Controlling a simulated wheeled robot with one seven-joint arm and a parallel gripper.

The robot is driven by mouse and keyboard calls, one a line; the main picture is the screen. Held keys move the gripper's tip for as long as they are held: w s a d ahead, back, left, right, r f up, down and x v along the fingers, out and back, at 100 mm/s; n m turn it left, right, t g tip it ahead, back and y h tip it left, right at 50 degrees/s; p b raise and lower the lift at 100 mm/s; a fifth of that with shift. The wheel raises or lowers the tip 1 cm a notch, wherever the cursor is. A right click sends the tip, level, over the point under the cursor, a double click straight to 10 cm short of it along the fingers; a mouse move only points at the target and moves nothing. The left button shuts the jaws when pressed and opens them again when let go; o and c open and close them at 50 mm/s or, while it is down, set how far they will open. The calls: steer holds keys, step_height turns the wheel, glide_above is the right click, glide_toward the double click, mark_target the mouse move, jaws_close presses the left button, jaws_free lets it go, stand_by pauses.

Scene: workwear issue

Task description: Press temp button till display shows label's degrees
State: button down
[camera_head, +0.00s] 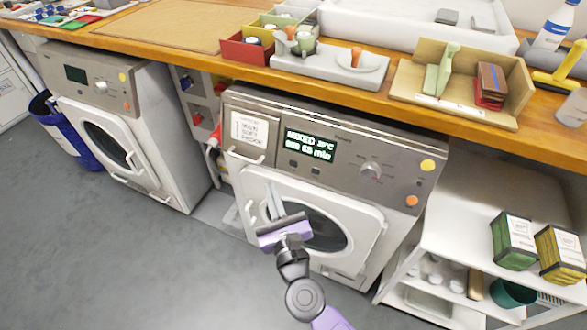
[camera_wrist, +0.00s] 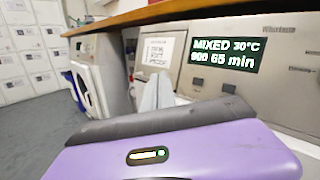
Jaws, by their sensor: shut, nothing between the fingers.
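The near washing machine (camera_head: 330,150) has a dark display (camera_head: 310,144) reading "MIXED 30°C" and "900 65 min"; the display also shows in the wrist view (camera_wrist: 226,54). Two small dark buttons, a left one (camera_head: 291,162) and a right one (camera_head: 315,170), sit just below it. Which is the temp button cannot be read. A white paper label (camera_head: 250,130) is on the panel left of the display; its writing is too small to read surely, also in the wrist view (camera_wrist: 160,52). My gripper (camera_head: 271,190) is shut and empty, in front of the door, below and left of the buttons, apart from them.
The panel also has a round knob (camera_head: 370,171), a yellow button (camera_head: 428,166) and an orange button (camera_head: 412,201). A second washer (camera_head: 115,125) stands left. A wooden counter (camera_head: 225,72) overhangs the panel. A white shelf unit (camera_head: 460,225) stands right. The floor in front is clear.

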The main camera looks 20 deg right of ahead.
mark_target(293, 164)
steer(key=shift+d+r+n, duration=0.15)
steer(key=shift+d+n, duration=0.15)
steer(key=shift+w, duration=0.1)
steer(key=shift+w+d+f+b, duration=0.45)
steer(key=shift+w+d+b, duration=0.1)
steer(key=shift+w+d, duration=0.45)
steer(key=shift+w+d+f+b, duration=0.45)
steer(key=shift+w+d+b, duration=0.15)
steer(key=shift+w+d, duration=0.35)
steer(key=shift+w+d+f+b, duration=0.45)
steer(key=shift+w+d+b, duration=0.1)
steer(key=shift+w+d, duration=0.45)
steer(key=shift+w+d, duration=0.1)
steer(key=shift+d, duration=0.05)
steer(key=shift+w+d+f, duration=0.1)
steer(key=shift+w+d, duration=0.05)
steer(key=shift+w, duration=0.05)
